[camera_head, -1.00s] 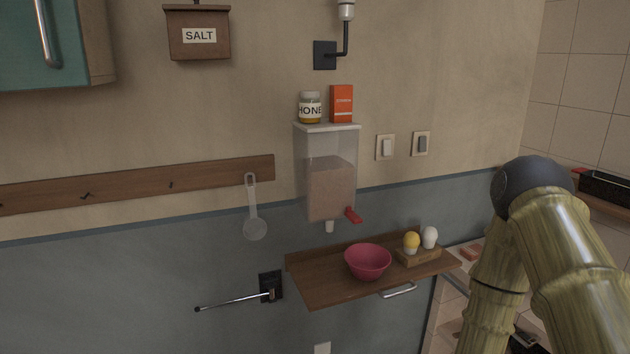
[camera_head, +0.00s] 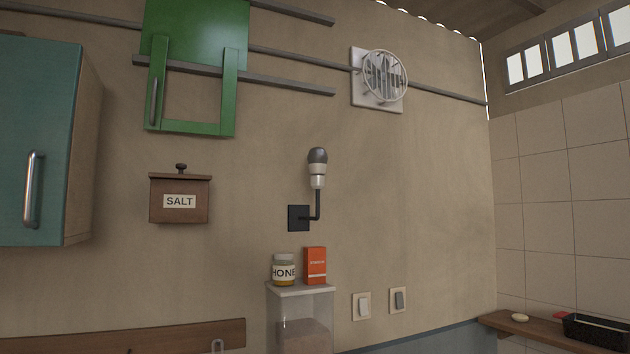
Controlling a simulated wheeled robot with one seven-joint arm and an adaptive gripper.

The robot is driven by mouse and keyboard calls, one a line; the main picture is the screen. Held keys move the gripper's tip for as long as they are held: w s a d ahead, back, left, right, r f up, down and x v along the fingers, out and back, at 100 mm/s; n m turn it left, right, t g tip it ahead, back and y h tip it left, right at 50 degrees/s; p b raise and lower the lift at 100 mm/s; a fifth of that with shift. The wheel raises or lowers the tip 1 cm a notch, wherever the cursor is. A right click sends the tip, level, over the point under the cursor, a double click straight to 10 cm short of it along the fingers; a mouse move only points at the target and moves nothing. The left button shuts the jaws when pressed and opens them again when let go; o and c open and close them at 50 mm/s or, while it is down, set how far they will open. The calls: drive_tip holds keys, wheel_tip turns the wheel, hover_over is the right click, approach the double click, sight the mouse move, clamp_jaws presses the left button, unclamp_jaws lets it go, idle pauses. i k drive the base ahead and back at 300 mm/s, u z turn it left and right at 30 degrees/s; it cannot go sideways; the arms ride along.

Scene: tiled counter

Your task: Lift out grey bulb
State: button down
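The grey bulb (camera_head: 318,156) sits upright in a white socket (camera_head: 318,177) at the top of a bent black wall arm. The arm comes from a black square plate (camera_head: 299,218) on the beige wall, near the middle of the head view. The bulb is dark grey and rounded, and its lower part is inside the socket. My gripper is not in this view, so its state and its distance from the bulb do not show.
Below the bulb, a honey jar (camera_head: 284,270) and an orange box (camera_head: 315,265) stand on a clear dispenser (camera_head: 300,291). A salt box (camera_head: 180,199) hangs left. A green sliding panel (camera_head: 196,62) and a caged fan (camera_head: 385,76) are higher up. The wall right of the bulb is clear.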

sight(317, 158)
drive_tip(key=z, duration=3.2)
drive_tip(key=k, duration=1.6)
drive_tip(key=u, duration=1.5)
drive_tip(key=i, duration=1)
drive_tip(key=u, duration=0.05)
